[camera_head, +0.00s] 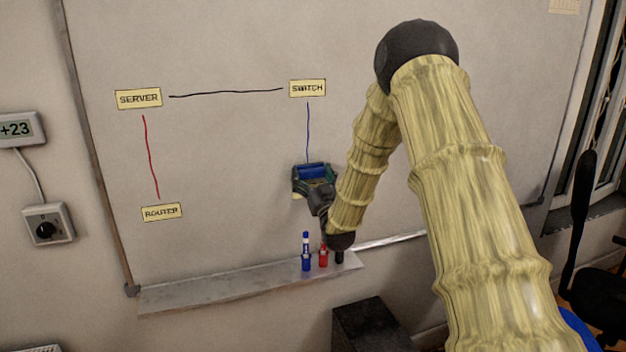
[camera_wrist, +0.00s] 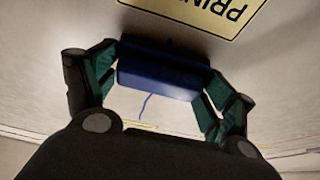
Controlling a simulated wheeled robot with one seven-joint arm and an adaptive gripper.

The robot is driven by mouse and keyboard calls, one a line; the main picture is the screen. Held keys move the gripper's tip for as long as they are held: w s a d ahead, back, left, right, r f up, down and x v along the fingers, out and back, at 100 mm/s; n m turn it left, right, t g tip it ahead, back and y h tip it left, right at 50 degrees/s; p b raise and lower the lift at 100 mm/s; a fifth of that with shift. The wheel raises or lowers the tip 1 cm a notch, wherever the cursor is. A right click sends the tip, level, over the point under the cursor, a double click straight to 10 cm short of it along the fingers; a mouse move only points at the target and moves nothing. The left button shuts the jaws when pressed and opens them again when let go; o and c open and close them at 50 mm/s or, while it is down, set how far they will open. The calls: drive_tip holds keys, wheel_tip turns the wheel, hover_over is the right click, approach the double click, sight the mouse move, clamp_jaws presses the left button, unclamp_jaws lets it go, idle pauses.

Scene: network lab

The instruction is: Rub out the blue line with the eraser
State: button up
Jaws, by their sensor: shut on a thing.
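The blue line (camera_head: 308,130) runs down the whiteboard from the SWITCH label (camera_head: 307,88) to my gripper. My gripper (camera_head: 314,180) is shut on the blue eraser (camera_head: 312,169) at the line's lower end. In the wrist view the eraser (camera_wrist: 163,72) sits between the two fingers, close to the board; I cannot tell whether it touches. A short piece of the blue line (camera_wrist: 146,104) shows beside the eraser there. A yellow label reading "PRIN" (camera_wrist: 205,12) shows upside down at the top, partly cut off.
A black line (camera_head: 225,94) joins SERVER (camera_head: 138,98) and SWITCH. A red line (camera_head: 151,158) joins SERVER and ROUTER (camera_head: 161,212). Blue (camera_head: 306,252), red (camera_head: 323,256) and black (camera_head: 339,257) markers stand on the tray (camera_head: 215,288) below my gripper.

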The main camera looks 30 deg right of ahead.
sight(308, 100)
drive_tip(key=shift+w+r+p, duration=0.15)
drive_tip(key=shift+r+p, duration=2.05)
drive_tip(key=shift+r, duration=8)
drive_tip(key=shift+f+b, duration=8.25)
drive_tip(key=shift+f, duration=1.3)
